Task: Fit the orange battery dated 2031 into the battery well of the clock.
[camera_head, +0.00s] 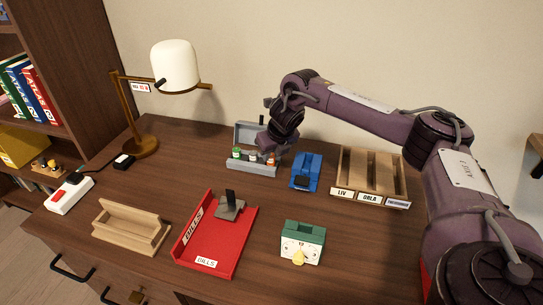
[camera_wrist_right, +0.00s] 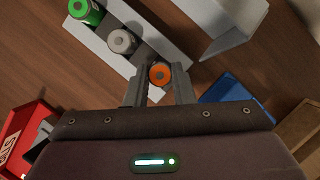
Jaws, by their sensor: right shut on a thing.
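The orange battery (camera_wrist_right: 159,74) stands upright at the end of a grey holder (camera_wrist_right: 160,33), between the fingers of my right gripper (camera_wrist_right: 160,88), which is shut on it. In the head view my right gripper (camera_head: 272,148) reaches down over the holder (camera_head: 252,168), and the orange battery (camera_head: 271,161) shows just below it. No date can be read. A green battery (camera_wrist_right: 86,11) and a pale grey battery (camera_wrist_right: 122,41) stand in the same row. The clock (camera_head: 300,249), with a white dial face, yellow knob and green top, stands near the desk's front. My left gripper is not in view.
A blue object (camera_head: 306,172) is close right of the holder, with a wooden sorter (camera_head: 372,178) beyond. A red tray (camera_head: 212,262), a wooden stand (camera_head: 128,232), a lamp (camera_head: 174,66) and a power strip (camera_head: 69,194) are left. Bare desk lies between holder and clock.

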